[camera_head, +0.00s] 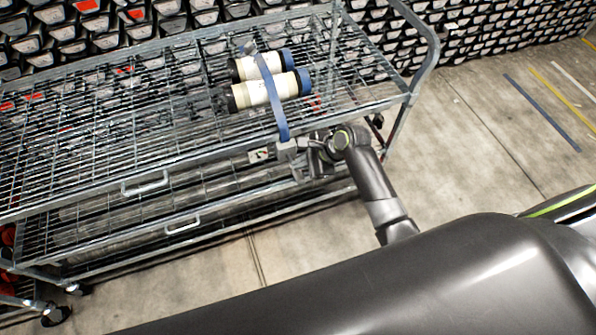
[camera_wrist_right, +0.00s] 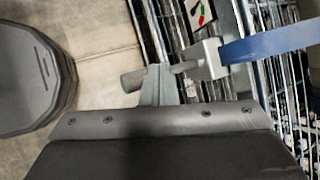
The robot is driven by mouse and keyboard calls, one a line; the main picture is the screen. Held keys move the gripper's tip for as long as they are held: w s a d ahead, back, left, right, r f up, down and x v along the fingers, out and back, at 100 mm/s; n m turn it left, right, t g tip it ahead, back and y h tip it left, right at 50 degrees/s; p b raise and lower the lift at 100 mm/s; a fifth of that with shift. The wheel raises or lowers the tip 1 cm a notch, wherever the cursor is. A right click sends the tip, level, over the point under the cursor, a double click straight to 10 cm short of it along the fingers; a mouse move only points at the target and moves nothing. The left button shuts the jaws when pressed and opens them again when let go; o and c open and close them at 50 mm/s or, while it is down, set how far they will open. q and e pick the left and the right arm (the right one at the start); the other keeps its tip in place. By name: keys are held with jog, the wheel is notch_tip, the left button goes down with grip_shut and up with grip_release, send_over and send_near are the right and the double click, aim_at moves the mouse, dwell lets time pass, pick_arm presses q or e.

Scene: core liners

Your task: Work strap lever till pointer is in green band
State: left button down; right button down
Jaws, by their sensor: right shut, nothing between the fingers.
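Two pale core tubes with blue and dark ends (camera_head: 268,91) lie side by side on the cart's top rack, under a blue strap (camera_head: 272,100). The strap also shows in the right wrist view (camera_wrist_right: 270,43), running into a grey tensioner block (camera_wrist_right: 207,60). A grey lever with a round end (camera_wrist_right: 132,80) reaches left from the block. My right gripper (camera_head: 314,160) is at the cart's front edge; its shut fingers (camera_wrist_right: 160,85) are at the lever, touching or very close. A white gauge (camera_head: 260,155) shows red and green marks in the wrist view (camera_wrist_right: 200,12); its pointer reading is unclear. My left gripper is out of view.
The wire-rack cart (camera_head: 140,125) has a front rail, handles, a lower rack and a raised tubular end at right. Stacked boxes or trays (camera_head: 490,30) line the back. Concrete floor (camera_head: 480,130) is open right of the cart.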

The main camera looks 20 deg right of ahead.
aim_at(303, 178)
jog(key=shift+f, duration=0.1)
jog(key=shift+s+f+p, duration=0.1)
jog(key=shift+f+p, duration=0.15)
jog(key=shift+p, duration=0.05)
jog(key=shift+s+f+b, duration=0.2)
jog(key=shift+f+b, duration=0.05)
jog(key=shift+f, duration=0.6)
jog(key=shift+s+f+b, duration=0.2)
jog(key=shift+f+b, duration=0.05)
jog(key=shift+f, duration=0.55)
jog(key=shift+s+f+b, duration=0.2)
jog(key=shift+f+b, duration=0.05)
jog(key=shift+f, duration=0.6)
dwell(1.8)
dwell(0.5)
jog(key=shift+w+r+p, duration=0.25)
jog(key=shift+r+p, duration=0.7)
jog(key=shift+p, duration=0.05)
jog(key=shift+w+r+p, duration=0.2)
jog(key=shift+r+p, duration=0.8)
jog(key=shift+p, duration=0.05)
jog(key=shift+w+r+p, duration=0.25)
jog(key=shift+r+p, duration=0.7)
jog(key=shift+p, duration=0.05)
jog(key=r+p, duration=0.2)
jog(key=w+r+p, duration=0.1)
jog(key=r+p, duration=0.2)
jog(key=shift+p, duration=0.3)
